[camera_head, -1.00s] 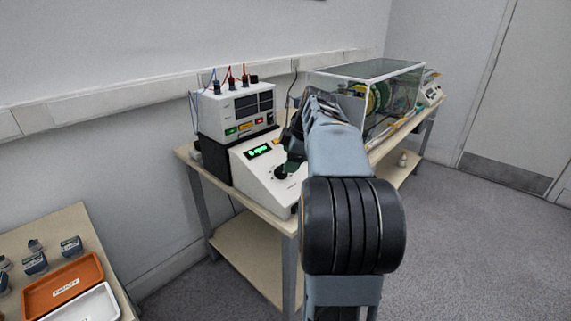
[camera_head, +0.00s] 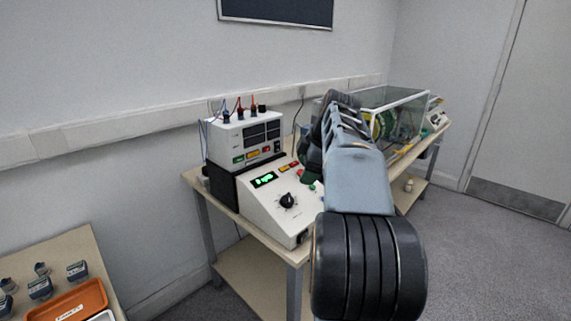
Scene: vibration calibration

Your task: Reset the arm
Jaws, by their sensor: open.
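My arm (camera_head: 362,180) reaches forward over the bench from the lower right. My gripper (camera_head: 309,170) is a dark shape at its far end, partly hidden by the arm. It is open and shows nothing held. It is at the right side of the white sloped control box (camera_head: 262,202), apart from the black dial (camera_head: 288,201). The dial is in clear view, with a lit green display (camera_head: 264,180) above it.
A grey-white instrument (camera_head: 243,140) with plugged leads stands behind the control box. A glass-sided enclosure (camera_head: 405,98) is farther along the bench (camera_head: 230,211). A side table (camera_head: 62,248) at lower left holds an orange tray (camera_head: 78,299) and small blocks. Grey floor is open at right.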

